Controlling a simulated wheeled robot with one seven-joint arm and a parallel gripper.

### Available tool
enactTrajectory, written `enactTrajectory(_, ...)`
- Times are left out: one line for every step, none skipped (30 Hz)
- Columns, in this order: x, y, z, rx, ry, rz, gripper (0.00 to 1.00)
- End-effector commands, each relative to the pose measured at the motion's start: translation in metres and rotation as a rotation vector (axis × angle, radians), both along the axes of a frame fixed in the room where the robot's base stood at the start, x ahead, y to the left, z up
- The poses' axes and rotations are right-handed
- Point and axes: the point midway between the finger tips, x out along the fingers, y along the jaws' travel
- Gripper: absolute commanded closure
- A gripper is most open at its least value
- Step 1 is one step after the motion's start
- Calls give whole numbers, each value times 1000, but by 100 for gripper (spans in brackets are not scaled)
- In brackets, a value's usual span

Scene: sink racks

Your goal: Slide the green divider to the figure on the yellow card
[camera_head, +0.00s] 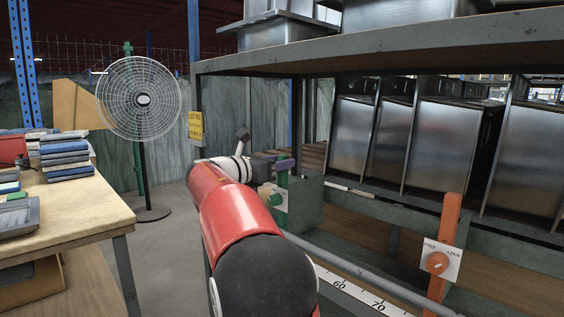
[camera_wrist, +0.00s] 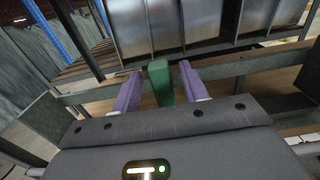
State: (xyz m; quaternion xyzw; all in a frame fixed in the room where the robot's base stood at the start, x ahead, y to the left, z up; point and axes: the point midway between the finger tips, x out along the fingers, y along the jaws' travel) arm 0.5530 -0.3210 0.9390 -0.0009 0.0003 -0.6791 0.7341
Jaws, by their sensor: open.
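The green divider (camera_head: 282,184) stands upright on the rail at the left part of the rack, with a white plate and a green knob (camera_head: 274,198) on it. In the wrist view its green top (camera_wrist: 160,82) stands between the two purple fingers of my gripper (camera_wrist: 159,86). The fingers are open, one on each side, with a gap showing at each. In the head view my gripper (camera_head: 284,163) is at the divider's top, partly hidden by my arm. The yellow card (camera_head: 195,125) hangs on the rack's left post; its print is too small to read.
An orange divider (camera_head: 446,235) with a FREE/LOCK knob plate stands farther right on the rail. A scale strip (camera_head: 360,291) shows 60 and 70. Steel sinks (camera_head: 440,150) stand behind.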

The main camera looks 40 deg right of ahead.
Motion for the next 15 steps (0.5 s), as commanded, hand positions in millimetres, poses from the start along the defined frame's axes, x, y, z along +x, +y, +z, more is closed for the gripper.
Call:
enactTrajectory(0, -7, 1, 0, -1, -3, 56)
enactTrajectory(0, -10, 1, 0, -1, -3, 56)
enactTrajectory(1, -13, 0, 0, -1, -1, 56)
enactTrajectory(1, -14, 0, 0, -1, 0, 56)
enactTrajectory(1, -16, 0, 0, -1, 0, 56)
enactTrajectory(1, -17, 0, 0, -1, 0, 56)
enactTrajectory(1, -18, 0, 0, -1, 0, 56)
enactTrajectory(1, -19, 0, 0, -1, 0, 56)
enactTrajectory(1, -19, 0, 1, -1, 0, 56)
enactTrajectory(1, -19, 0, 1, -1, 0, 56)
enactTrajectory(1, -19, 0, 1, -1, 0, 56)
enactTrajectory(1, -19, 0, 1, -1, 0, 56)
enactTrajectory(1, -18, 0, 1, -1, 0, 56)
enactTrajectory(1, -18, 0, 1, -1, 0, 56)
enactTrajectory(1, -18, 0, 1, -1, 0, 62)
